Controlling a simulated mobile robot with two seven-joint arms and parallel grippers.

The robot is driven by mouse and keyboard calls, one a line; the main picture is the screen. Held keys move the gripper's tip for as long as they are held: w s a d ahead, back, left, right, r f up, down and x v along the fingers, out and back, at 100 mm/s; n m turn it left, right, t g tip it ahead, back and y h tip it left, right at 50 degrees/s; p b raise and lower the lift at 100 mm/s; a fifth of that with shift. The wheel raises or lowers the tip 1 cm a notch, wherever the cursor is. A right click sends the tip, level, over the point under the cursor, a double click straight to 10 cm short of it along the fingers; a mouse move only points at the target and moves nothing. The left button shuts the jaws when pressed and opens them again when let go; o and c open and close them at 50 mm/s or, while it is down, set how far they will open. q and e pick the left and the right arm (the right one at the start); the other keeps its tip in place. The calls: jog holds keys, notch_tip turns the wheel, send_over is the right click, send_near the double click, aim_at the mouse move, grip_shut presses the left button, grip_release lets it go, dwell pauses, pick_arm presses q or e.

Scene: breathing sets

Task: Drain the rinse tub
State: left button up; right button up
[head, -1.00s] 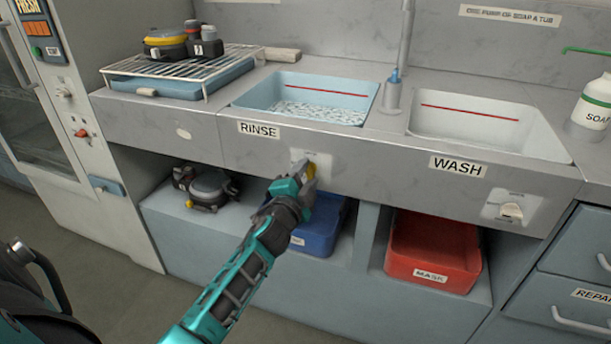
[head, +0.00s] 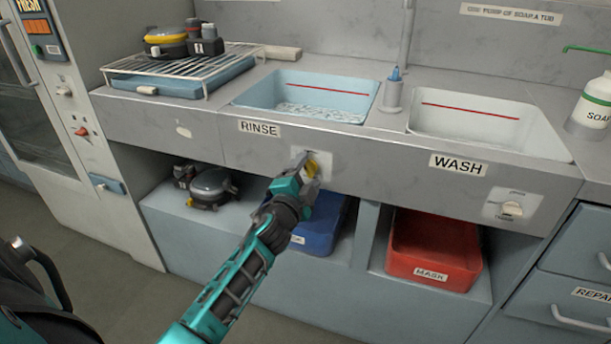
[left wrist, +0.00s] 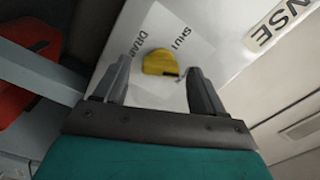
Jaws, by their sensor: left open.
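The rinse tub (head: 255,93) is a pale blue basin in the counter with a red line on its back wall. Rippled water shows low in it. Its yellow drain knob (head: 312,167) is on a pale plate on the counter front, right of the RINSE label (head: 260,128). In the left wrist view the knob (left wrist: 160,63) sits between my spread fingers, with gaps either side. The words SHUT and DRAIN show on its plate (left wrist: 187,50). I cannot tell which word the knob points to. My left gripper (head: 307,164) is open at the knob. My right gripper is out of view.
The white wash tub (head: 480,125) is on the right, with its own knob (head: 511,210) below. A blue bin (head: 318,230) and a red bin (head: 432,250) stand under the counter. A wire rack (head: 180,72) with breathing gear is at the left.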

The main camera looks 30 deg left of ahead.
pick_arm(q)
jog(key=shift+s, duration=0.15)
jog(key=v, duration=1.2)
jog(key=shift+s+d+p, duration=0.15)
jog(key=shift+s+p, duration=0.15)
jog(key=shift+p, duration=0.1)
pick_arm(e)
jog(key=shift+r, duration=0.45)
pick_arm(q)
jog(key=s+d+f+n+g+h+p, duration=0.3)
jog(key=s+d+f+n+p, duration=0.1)
jog(key=s+d, duration=0.2)
jog(key=s+d+f+n+g+h+p, duration=0.3)
jog(key=s+d, duration=0.3)
jog(key=d, duration=0.2)
jog(key=shift+s+f+n+g+p, duration=0.4)
jog(key=shift+f+n+p, duration=0.1)
jog(key=shift+p, duration=0.35)
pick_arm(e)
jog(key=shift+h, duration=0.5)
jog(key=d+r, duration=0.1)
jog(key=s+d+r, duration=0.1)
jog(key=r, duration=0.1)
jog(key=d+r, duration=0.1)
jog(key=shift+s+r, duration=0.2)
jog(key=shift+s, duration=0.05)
pick_arm(q)
jog(key=shift+w, duration=0.15)
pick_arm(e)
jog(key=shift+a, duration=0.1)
